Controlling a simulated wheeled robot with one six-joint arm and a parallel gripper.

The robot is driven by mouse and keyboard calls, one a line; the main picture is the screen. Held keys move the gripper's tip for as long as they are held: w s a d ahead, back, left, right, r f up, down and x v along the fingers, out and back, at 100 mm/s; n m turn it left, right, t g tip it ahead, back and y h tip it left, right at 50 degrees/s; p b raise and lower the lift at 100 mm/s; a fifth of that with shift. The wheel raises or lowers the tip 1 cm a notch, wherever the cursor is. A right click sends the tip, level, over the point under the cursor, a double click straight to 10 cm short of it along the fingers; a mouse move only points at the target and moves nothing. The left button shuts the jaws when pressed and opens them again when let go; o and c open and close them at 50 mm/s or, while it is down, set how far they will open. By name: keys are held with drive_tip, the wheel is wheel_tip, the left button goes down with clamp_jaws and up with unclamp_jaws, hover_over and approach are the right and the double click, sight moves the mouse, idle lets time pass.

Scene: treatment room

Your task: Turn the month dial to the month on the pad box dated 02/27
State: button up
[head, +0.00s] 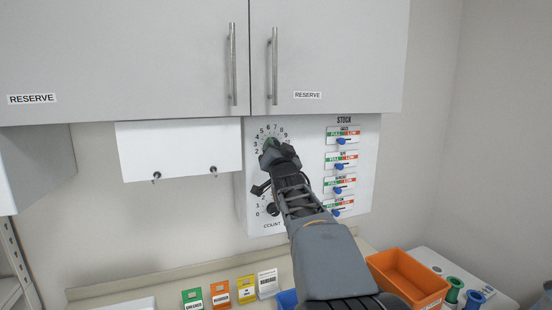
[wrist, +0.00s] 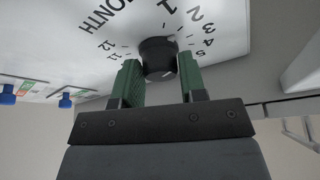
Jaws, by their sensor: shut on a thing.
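The month dial is a black round knob (wrist: 158,56) on a white panel (wrist: 75,25), with "MONTH" and numbers printed around it in the wrist view. My gripper (wrist: 163,72) has its green fingers on either side of the knob, shut on it. A small light mark shows on the knob's near edge; I cannot tell which number it points at. In the head view my gripper (head: 277,152) covers the dial, with several numbers showing above it. Small boxes stand on the counter below, among them a white one (head: 267,284); no date is readable.
A count dial (head: 272,209) sits just below my gripper. Stock sliders with blue knobs (head: 340,141) line the panel's right side. Reserve cabinets (head: 330,50) hang above.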

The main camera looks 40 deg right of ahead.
drive_tip(key=o, duration=0.9)
drive_tip(key=b+v, duration=0.4)
drive_tip(key=v, duration=0.9)
drive_tip(key=shift+s+f+b, duration=0.15)
drive_tip(key=shift+s+b, duration=0.2)
drive_tip(key=shift+b, duration=0.05)
drive_tip(key=shift+a, duration=0.1)
